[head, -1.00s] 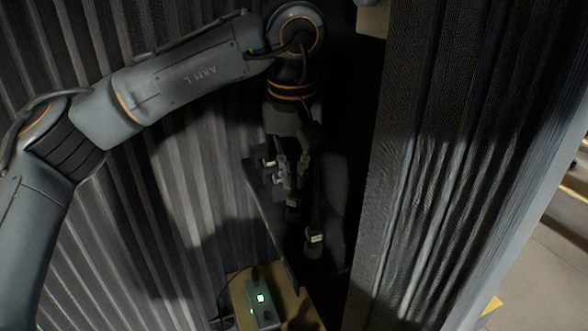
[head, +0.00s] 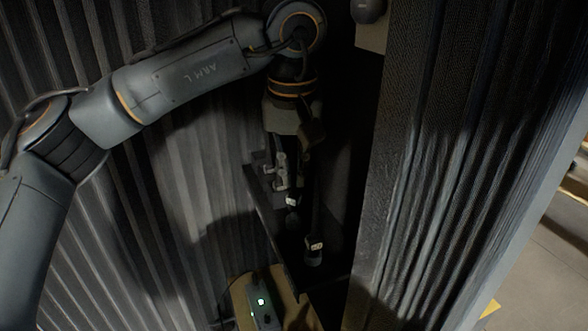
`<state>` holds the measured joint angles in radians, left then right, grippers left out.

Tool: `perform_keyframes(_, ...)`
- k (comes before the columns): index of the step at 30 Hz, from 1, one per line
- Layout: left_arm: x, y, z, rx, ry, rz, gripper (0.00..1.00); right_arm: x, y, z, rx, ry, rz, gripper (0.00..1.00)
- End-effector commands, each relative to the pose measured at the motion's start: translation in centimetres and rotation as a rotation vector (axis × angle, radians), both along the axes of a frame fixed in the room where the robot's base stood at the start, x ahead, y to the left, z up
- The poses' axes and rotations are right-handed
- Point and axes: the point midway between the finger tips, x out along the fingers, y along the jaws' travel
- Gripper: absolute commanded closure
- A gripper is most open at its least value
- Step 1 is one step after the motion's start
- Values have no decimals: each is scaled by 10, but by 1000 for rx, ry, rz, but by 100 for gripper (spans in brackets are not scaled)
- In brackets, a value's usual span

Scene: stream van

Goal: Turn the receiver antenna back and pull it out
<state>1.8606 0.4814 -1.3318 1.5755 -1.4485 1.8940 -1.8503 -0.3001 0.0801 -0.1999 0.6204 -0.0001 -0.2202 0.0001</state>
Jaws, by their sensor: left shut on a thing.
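My left gripper (head: 281,186) reaches down from its wrist into the dark gap between the corrugated curtains. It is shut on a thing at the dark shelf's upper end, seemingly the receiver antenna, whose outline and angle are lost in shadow. The receiver's body cannot be made out clearly beneath the gripper. My right gripper is out of view.
A dark shelf (head: 262,208) slopes below the gripper, with small light-marked dark items (head: 314,246) close by. A small device with a green light (head: 262,302) sits lower on a tan surface (head: 240,296). Corrugated curtains (head: 450,150) close in on both sides.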

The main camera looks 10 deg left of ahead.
Motion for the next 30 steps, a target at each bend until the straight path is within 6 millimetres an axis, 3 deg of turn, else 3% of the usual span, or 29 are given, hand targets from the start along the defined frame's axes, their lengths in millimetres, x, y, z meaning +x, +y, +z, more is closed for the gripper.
perform_keyframes(17, 0, 0, 7, 0, 0, 0, 100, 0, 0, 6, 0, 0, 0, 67)
perform_keyframes(30, 0, 0, 32, -1, 0, 0, 100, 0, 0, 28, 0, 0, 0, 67)
